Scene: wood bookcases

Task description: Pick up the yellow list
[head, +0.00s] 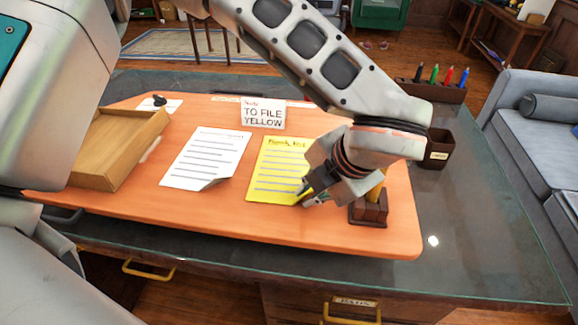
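The yellow list (272,170) lies on the orange desk mat, with a printed heading and ruled lines. Its right side is partly hidden by my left gripper (309,198). The gripper's fingertips are low over the list's lower right corner; I cannot tell whether they touch or pinch the paper. My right gripper is not in view.
A white list (205,158) with a curled corner lies left of the yellow one. A sign reading "TO FILE YELLOW" (262,114) stands behind. A wooden tray (118,150) is at left. A small brown holder (369,211) stands right of the gripper, a dark box (437,147) farther right.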

